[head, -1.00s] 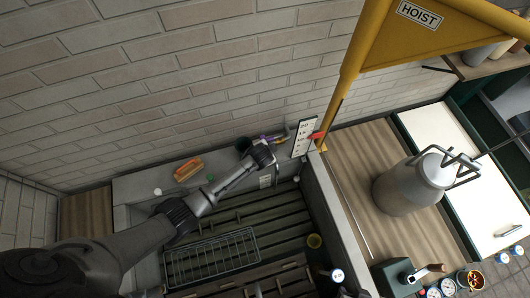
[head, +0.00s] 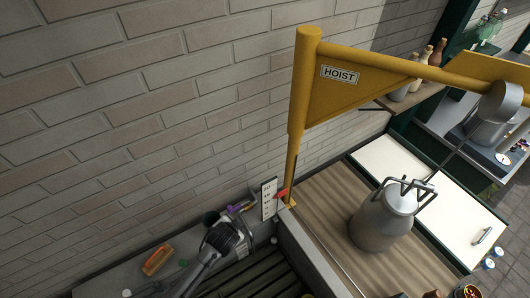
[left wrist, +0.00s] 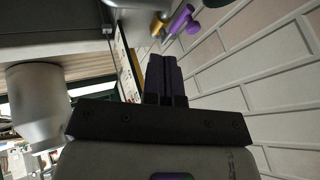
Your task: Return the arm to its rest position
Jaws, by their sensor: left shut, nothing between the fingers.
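My left arm comes in from the bottom of the head view, and its wrist (head: 222,238) is over the sink ledge, just below the purple-handled tap (head: 238,207). The fingertips cannot be made out clearly there. In the left wrist view my left gripper (left wrist: 165,65) has its dark fingers together with nothing between them. The purple tap handle (left wrist: 182,20) shows beyond the fingertips, apart from them. My right gripper is in neither view.
A grey metal churn (head: 378,222) stands on the wooden worktop (head: 325,205), right of the yellow hoist post (head: 297,125). A white scale board (head: 268,201) with a red pointer (head: 281,194) stands beside the post. An orange object (head: 157,260) lies on the ledge. A brick wall (head: 150,120) rises behind.

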